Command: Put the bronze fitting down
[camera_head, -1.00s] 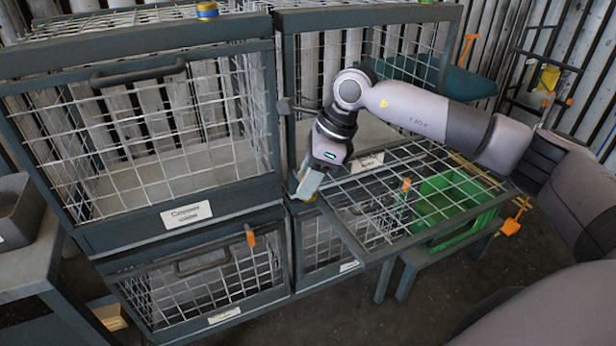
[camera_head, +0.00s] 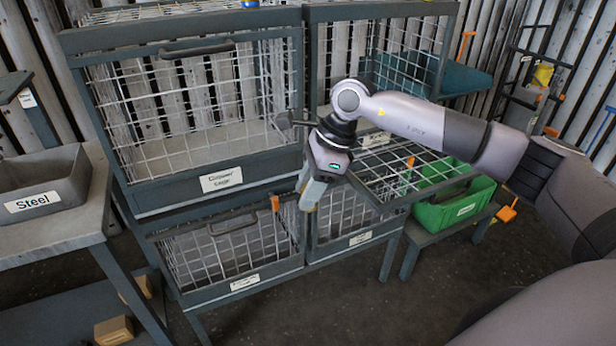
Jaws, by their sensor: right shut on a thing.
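My right gripper (camera_head: 309,194) hangs with its fingers pointing down, in front of the post between the left and right cages. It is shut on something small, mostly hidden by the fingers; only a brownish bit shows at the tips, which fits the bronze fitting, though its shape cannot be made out. The gripper is in the air near the open front of the right upper cage (camera_head: 376,12), whose mesh door (camera_head: 400,175) is folded down flat. The left upper cage (camera_head: 180,40) is labelled Copper and its mesh front is closed. My left gripper is out of view.
A grey bin labelled Steel (camera_head: 75,190) stands on a table (camera_head: 60,248) at the left. Lower mesh cages (camera_head: 237,280) sit below. A green bin (camera_head: 432,216) stands on a low bench at the right. The floor (camera_head: 340,310) in front is clear.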

